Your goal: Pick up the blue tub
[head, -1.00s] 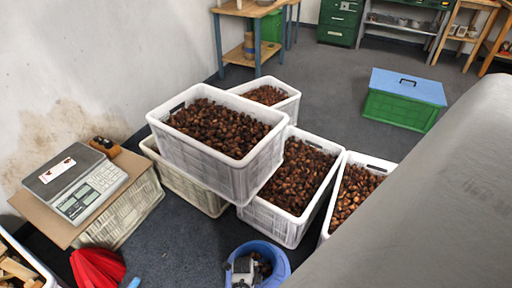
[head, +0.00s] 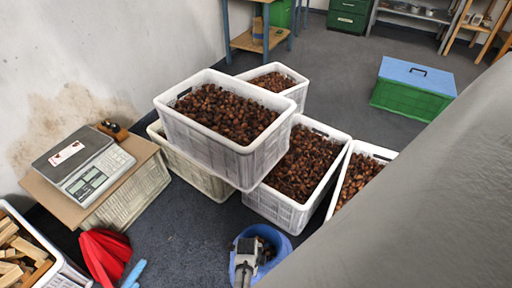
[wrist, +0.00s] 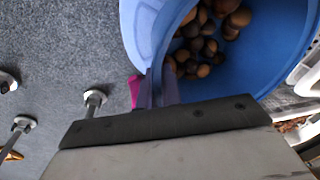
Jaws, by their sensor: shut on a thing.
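The blue tub (head: 284,243) stands on the dark floor at the bottom centre of the head view, in front of the crates. Brown chestnuts lie inside it. In the wrist view the tub (wrist: 262,65) fills the upper right, with its pale blue rim running down to the fingers. My gripper (head: 243,262) is at the tub's left front side. In the wrist view my gripper (wrist: 157,88) is shut on the rim, with the fingers close together across the wall. My arm hides part of the tub's front. I cannot tell any gap under the tub.
White crates of chestnuts (head: 245,165) stand just behind the tub, one stacked on others. A red object (head: 103,255) and a light blue object (head: 134,274) lie to the left, near a scale (head: 85,165) on a cardboard-topped crate. A green box with blue lid (head: 412,92) stands at the back right.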

